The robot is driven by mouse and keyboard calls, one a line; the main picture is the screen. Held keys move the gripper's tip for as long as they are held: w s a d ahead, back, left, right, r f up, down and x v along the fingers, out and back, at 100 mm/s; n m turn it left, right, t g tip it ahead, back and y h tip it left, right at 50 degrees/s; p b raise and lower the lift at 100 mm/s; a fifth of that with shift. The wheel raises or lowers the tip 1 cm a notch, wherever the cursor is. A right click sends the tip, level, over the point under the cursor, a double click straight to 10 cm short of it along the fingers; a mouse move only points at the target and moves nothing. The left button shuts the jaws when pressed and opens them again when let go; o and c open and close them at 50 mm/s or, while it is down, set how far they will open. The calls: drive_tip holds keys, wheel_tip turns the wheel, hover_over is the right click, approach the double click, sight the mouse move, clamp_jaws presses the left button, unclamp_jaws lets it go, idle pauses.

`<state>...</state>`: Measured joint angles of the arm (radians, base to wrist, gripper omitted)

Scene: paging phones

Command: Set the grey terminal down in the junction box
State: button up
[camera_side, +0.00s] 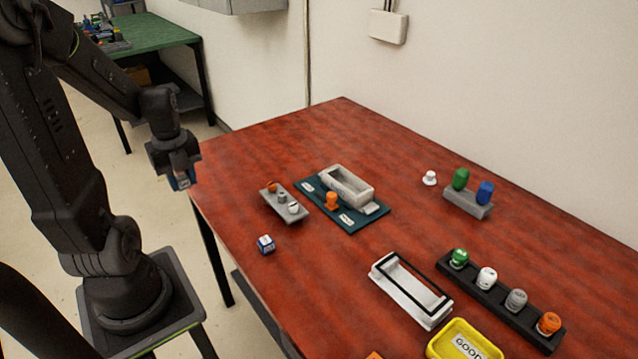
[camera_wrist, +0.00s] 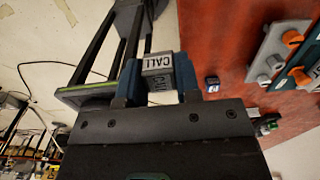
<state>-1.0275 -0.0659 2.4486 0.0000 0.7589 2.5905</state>
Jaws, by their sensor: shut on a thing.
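My gripper (camera_side: 181,178) hangs at the left, off the table's left edge and above the floor. In the wrist view its blue fingers (camera_wrist: 158,74) are shut on a grey block marked CALL (camera_wrist: 157,62). A grey terminal (camera_side: 282,197) stands between an orange and a white one on a small grey holder (camera_side: 268,203). Another grey terminal (camera_side: 516,299) sits in the black rack (camera_side: 500,311). An open-topped grey box (camera_side: 366,193) on the teal board looks like the junction box; its inside looks empty. The gripper is well left of it.
The teal board (camera_side: 375,217) also carries an orange terminal (camera_side: 332,201) and white labels. A blue and white cube (camera_side: 266,244) lies nearby. A white black-rimmed frame (camera_side: 421,312) and yellow tray (camera_side: 435,351) are at the front. The table's far left part is clear.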

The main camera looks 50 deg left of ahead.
drive_tip(key=w+a, duration=0.2)
drive_tip(key=w, duration=0.8)
hover_over(348, 172)
drive_tip(key=s+d, duration=0.2)
drive_tip(key=s, duration=0.1)
wheel_tip(348, 172, down, 2)
drive_tip(key=shift+w+f, duration=0.15)
drive_tip(key=shift+f, duration=0.05)
drive_tip(key=shift+w+d+f, duration=0.1)
drive_tip(key=shift+w+d, duration=0.05)
drive_tip(key=shift+d, duration=0.1)
drive_tip(key=shift+f, duration=1.25)
drive_tip(key=shift+f, duration=0.6)
